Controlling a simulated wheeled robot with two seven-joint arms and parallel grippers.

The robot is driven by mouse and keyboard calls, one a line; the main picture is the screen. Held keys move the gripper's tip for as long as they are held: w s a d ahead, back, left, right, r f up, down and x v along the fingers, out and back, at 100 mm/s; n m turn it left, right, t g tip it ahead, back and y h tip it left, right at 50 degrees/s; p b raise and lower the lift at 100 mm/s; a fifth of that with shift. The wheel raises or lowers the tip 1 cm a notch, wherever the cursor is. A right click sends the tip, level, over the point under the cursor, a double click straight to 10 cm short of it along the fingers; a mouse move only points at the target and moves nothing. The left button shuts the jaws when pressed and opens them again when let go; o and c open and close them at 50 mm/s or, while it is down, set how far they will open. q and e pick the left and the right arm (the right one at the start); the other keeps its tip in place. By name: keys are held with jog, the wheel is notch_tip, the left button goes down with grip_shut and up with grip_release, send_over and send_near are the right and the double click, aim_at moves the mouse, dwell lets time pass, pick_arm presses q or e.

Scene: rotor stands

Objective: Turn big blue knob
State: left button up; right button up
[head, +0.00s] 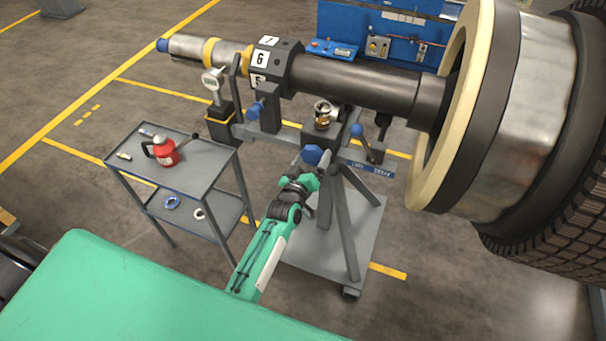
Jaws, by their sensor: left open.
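The big blue knob (312,155) sits on the front of the rotor stand (343,210), below the shaft. My left gripper (311,170) is open, just below and in front of this knob, at the end of my green and white arm. In this view the gripper lies very close to the knob's lower edge; I cannot tell whether the fingers touch it. The fingertips are small and partly lost against the stand. My right gripper is not in view.
A smaller blue knob (255,109) and a blue ball lever (356,131) flank the stand. The rotor shaft (350,84) crosses above, with a large wheel (520,110) on the right. A grey cart (200,160) with a red can (165,152) stands left.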

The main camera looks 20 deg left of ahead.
pick_arm(q)
jog(key=s+b, duration=0.2)
jog(key=s, duration=1.1)
jog(key=shift+s+a, duration=0.15)
jog(key=shift+a, duration=0.05)
jog(key=s+d+f+m+g+h, duration=0.15)
jog(key=s+f+g, duration=0.35)
jog(key=f, duration=1.1)
jog(key=s+d+f+m+g, duration=0.1)
jog(key=s+f+m+g, duration=0.2)
jog(key=s+f, duration=0.85)
jog(key=s+a+f+m+g+y, duration=0.1)
jog(key=s+a+f+g, duration=0.3)
jog(key=s+f, duration=0.8)
jog(key=s+a+f+m+g+y, duration=0.1)
jog(key=s+a+f+m+g, duration=0.2)
jog(key=s+f, duration=1)
jog(key=shift+s+a+f+g, duration=0.3)
jog(key=shift+s+a+g, duration=0.75)
jog(key=shift+s, duration=0.2)
jog(key=shift+w, duration=0.1)
jog(key=shift+a, duration=0.1)
